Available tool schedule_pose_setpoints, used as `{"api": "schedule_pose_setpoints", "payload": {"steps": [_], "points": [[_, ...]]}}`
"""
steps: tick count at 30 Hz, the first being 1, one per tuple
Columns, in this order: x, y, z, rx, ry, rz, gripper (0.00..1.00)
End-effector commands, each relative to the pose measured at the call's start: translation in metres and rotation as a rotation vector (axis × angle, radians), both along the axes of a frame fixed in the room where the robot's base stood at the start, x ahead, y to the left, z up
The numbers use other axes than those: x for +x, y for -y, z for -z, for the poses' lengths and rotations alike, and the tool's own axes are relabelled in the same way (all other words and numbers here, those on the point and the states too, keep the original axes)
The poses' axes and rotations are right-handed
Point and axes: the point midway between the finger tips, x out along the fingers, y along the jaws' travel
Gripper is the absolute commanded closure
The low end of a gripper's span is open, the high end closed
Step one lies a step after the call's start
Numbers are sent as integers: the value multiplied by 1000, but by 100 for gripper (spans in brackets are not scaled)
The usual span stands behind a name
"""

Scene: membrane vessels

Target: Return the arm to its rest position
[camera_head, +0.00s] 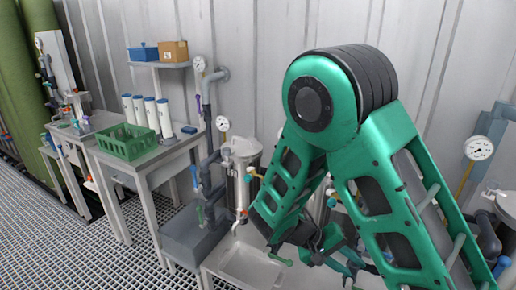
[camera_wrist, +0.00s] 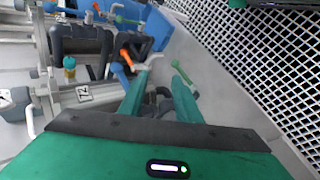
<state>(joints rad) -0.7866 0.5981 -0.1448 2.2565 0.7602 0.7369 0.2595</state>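My green arm (camera_head: 385,150) is bent at a high elbow and fills the right half of the head view. Its lower end reaches down among pipework beside a metal vessel. In the wrist view my gripper (camera_wrist: 161,72) shows two green fingers with a clear gap between them and nothing held. The fingers point toward a pale grey surface, pipes and orange-handled and green-handled valves. In the head view the fingertips are small and partly lost among the pipes, so I cannot tell whether they touch anything.
A steel vessel (camera_head: 241,172) and a pressure gauge (camera_head: 478,148) stand close to my arm. A table at the left holds a green crate (camera_head: 127,141) and white cylinders (camera_head: 151,114). A shelf bears a blue bin (camera_head: 143,54) and a cardboard box (camera_head: 173,51). Grated floor (camera_head: 60,235) is open at left.

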Motion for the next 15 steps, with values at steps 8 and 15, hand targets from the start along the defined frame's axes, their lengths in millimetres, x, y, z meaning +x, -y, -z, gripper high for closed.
{"api": "schedule_pose_setpoints", "payload": {"steps": [8,15], "points": [[-28,63,-52,214,-9,204,70],[-66,106,-91,393,16,340,70]]}}
